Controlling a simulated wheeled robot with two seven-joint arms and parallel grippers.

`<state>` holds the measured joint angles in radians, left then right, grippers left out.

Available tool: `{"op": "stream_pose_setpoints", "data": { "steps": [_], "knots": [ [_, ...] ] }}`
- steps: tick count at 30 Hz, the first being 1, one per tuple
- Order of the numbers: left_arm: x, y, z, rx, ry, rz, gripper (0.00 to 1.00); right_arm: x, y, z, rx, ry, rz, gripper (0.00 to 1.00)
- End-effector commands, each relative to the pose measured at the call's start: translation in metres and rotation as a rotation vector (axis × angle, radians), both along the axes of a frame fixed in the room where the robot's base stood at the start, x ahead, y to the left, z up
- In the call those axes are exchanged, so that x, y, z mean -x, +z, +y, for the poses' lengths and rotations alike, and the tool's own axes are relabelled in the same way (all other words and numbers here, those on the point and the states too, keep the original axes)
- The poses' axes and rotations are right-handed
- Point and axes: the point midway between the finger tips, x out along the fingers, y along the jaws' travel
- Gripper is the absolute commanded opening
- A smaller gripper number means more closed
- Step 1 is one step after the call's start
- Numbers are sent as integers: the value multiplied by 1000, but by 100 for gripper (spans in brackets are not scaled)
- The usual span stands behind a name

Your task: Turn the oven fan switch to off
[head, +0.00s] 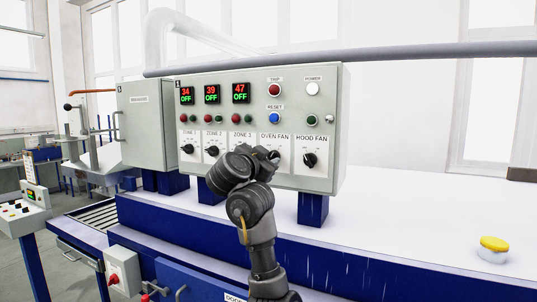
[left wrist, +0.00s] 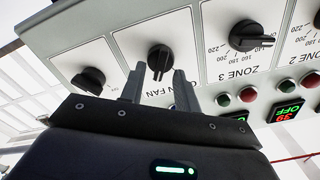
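The oven fan switch is a black knob (left wrist: 160,58) under the OVEN FAN label (head: 275,137) on the grey control panel (head: 325,125). In the wrist view, which shows the panel upside down, its grip points down the picture, towards its label. In the head view my left gripper (head: 267,154) is in front of this knob and hides most or all of it. In the wrist view the left gripper (left wrist: 159,82) has its two fingers apart, with the knob's grip between the tips. I cannot tell if they touch it. My right gripper is not in view.
The hood fan knob (head: 309,160) is close on the right, and the zone 3 knob (left wrist: 250,36) is on the other side. Above the knobs are several lamps, buttons and displays. A yellow-topped button (head: 493,246) stands on the white surface at right, which is mostly clear.

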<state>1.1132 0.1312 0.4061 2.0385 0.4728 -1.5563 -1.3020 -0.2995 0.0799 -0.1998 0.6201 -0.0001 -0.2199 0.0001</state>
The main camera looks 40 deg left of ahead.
Motion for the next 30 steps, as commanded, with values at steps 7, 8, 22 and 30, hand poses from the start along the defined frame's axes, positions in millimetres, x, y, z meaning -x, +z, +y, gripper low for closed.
{"op": "stream_pose_setpoints", "data": {
  "steps": [7, 8, 22, 30],
  "knots": [
    [-10, -1, 3, 0, 0, 1, 32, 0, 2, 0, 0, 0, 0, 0],
    [-10, -1, 3, 0, 0, 1, 32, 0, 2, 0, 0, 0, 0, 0],
    [-9, -1, 2, -1, 0, 2, 0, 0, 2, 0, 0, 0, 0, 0],
    [-9, -1, 3, 20, 0, -5, 0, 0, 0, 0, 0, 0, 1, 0]
  ]
}}
